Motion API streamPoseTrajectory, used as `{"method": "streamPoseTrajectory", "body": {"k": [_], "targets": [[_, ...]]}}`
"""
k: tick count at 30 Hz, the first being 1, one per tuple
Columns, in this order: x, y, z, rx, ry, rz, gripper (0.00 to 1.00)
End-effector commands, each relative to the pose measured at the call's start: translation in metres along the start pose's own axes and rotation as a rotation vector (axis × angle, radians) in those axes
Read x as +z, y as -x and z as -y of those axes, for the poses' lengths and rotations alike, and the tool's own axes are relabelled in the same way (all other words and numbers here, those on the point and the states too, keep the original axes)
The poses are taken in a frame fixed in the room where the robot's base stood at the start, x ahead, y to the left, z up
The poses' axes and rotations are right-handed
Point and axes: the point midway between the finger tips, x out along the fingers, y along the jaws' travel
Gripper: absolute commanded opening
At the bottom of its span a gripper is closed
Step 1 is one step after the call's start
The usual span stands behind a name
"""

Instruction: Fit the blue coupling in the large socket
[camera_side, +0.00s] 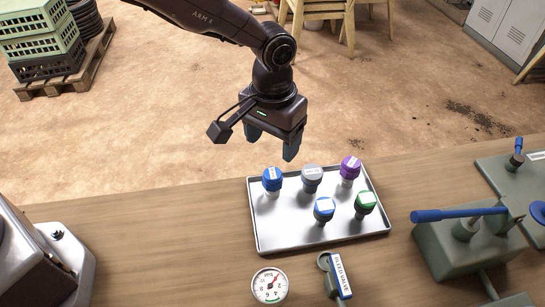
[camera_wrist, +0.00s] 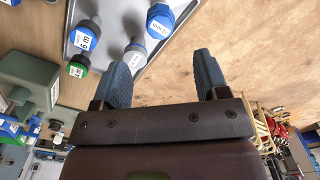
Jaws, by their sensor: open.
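Two blue couplings stand upright on the tray (camera_side: 260,232) in the side view. One (camera_side: 272,178) is at the back left and one (camera_side: 324,207) at the front middle. They also show in the wrist view, the back one (camera_wrist: 160,22) and the front one (camera_wrist: 88,30). My gripper (camera_side: 272,146) is open and empty, above and behind the tray's back left part, apart from the couplings. Its spread fingers (camera_wrist: 163,82) frame bare floor in the wrist view. A green block with posts (camera_side: 460,248) stands at the right; I cannot tell which opening is the large socket.
Grey (camera_side: 312,176), purple (camera_side: 350,168) and green (camera_side: 366,201) couplings share the tray. A pressure gauge (camera_side: 270,285) and a labelled bleed valve (camera_side: 338,276) lie in front. A blue-handled lever (camera_side: 455,214) juts left from the block. The wooden table is clear left of the tray.

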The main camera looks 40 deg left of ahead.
Motion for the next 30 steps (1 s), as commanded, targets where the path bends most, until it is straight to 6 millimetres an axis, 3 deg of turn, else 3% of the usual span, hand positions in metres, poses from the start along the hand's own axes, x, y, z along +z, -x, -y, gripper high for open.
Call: {"method": "streamPoseTrajectory", "body": {"k": [4,14,17,23,27,30], "targets": [[0.000,0.017,0.000,0.001,0.000,-0.001,0.68],[0.000,0.024,0.001,0.001,0.000,-0.001,0.68],[0.000,0.036,0.008,0.007,0.001,-0.015,0.68],[0.016,0.109,0.060,0.035,0.004,-0.099,0.68],[0.047,0.162,0.108,0.048,0.003,-0.179,0.68],[0.077,0.190,0.140,0.052,0.003,-0.238,0.68]]}}
